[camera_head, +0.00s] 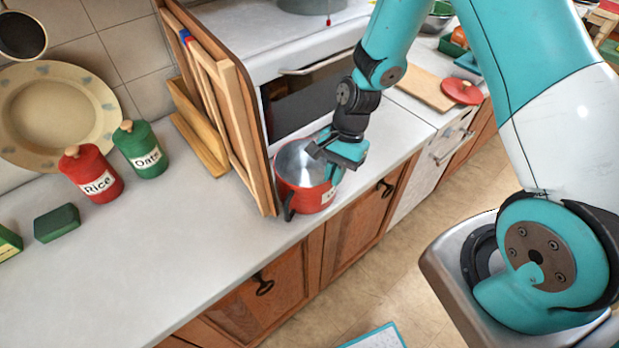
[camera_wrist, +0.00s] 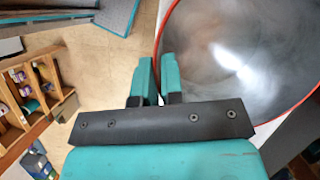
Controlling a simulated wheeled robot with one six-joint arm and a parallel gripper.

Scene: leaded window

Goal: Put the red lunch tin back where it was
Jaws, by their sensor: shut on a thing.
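The red lunch tin (camera_head: 311,201) is a round, open red vessel with a bare metal inside and a dark handle low at its front. It is upright at the counter's front edge, beside the wooden boards. I cannot tell whether its base touches the counter. My gripper (camera_head: 331,171) is shut on the tin's right side at the rim. In the wrist view, the fingers of my gripper (camera_wrist: 157,78) straddle the red rim, and the empty-looking inside of the tin (camera_wrist: 235,60) fills the upper right. The tin's far outer side is hidden.
Wooden boards (camera_head: 226,115) stand left of the tin, with a white oven (camera_head: 270,62) behind. Red Rice (camera_head: 100,188) and green Oats (camera_head: 148,163) canisters and a green block (camera_head: 57,223) stand further left. The counter (camera_head: 190,262) between is clear. A red lid (camera_head: 462,91) lies right.

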